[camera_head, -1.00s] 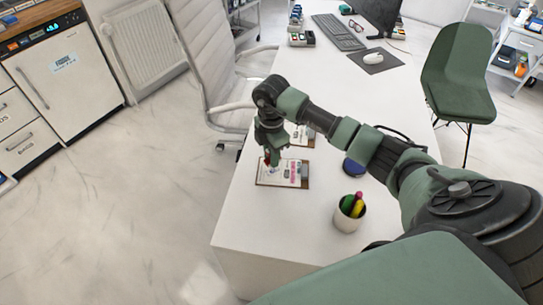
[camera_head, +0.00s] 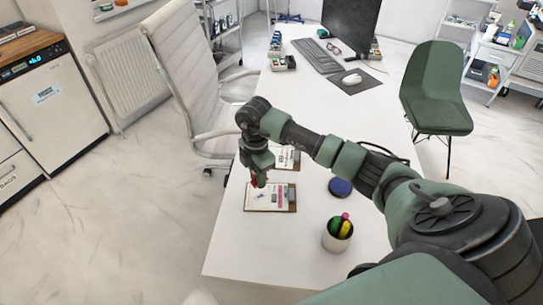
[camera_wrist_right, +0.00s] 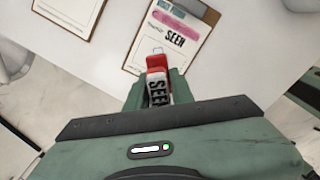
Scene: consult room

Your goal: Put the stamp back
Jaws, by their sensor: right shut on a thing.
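My right gripper (camera_head: 258,184) points down over the near clipboard (camera_head: 293,208). It is shut on a red stamp (camera_wrist_right: 156,64) whose white label reads "SEEN". In the right wrist view the stamp sits between the fingers, in front of the clipboard's paper (camera_wrist_right: 190,22), which bears a dark "SEEN" mark and a pink stripe. The stamp seems to be held above the paper; the exact gap is unclear. A round dark-blue pad (camera_head: 340,187), perhaps an ink pad, lies on the desk right of the clipboard. My left gripper is not in view.
A second clipboard (camera_head: 287,160) lies behind the arm. A white cup with pens (camera_head: 337,236) stands near the right. A small holder with items (camera_head: 283,63), keyboard (camera_head: 316,56), mouse (camera_head: 352,79) and monitor (camera_head: 350,25) are farther back. The desk's front left (camera_head: 235,250) is clear.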

